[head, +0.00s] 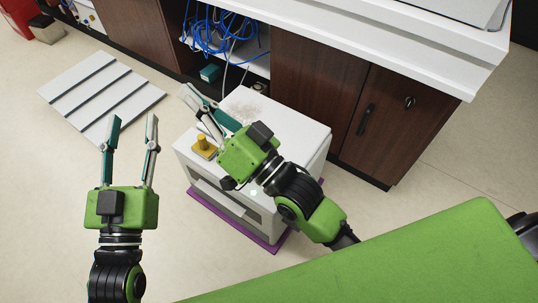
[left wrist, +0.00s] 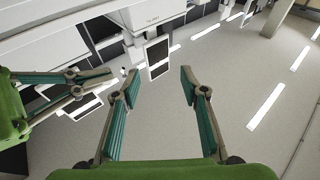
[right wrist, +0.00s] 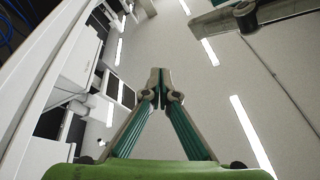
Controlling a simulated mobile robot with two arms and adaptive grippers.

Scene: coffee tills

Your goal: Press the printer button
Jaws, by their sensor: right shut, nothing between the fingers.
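The white printer (head: 297,130) stands on the floor by the cabinet, on a purple base. A yellow knob on a square yellow base (head: 203,146) is on its top at the left edge; I cannot tell if this is the printer button. My right gripper (head: 187,91) is over the far left part of the printer, beyond the knob, and hides part of its top. Its fingers meet with nothing between them in the right wrist view (right wrist: 159,77). My left gripper (head: 132,118) is open and empty, left of the printer, over the floor.
A dark wood cabinet (head: 315,80) with a white counter (head: 440,55) stands behind the printer. Blue cables (head: 215,32) hang in its open shelf. A white slatted panel (head: 100,92) lies on the floor at left. A green surface (head: 400,265) fills the lower right.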

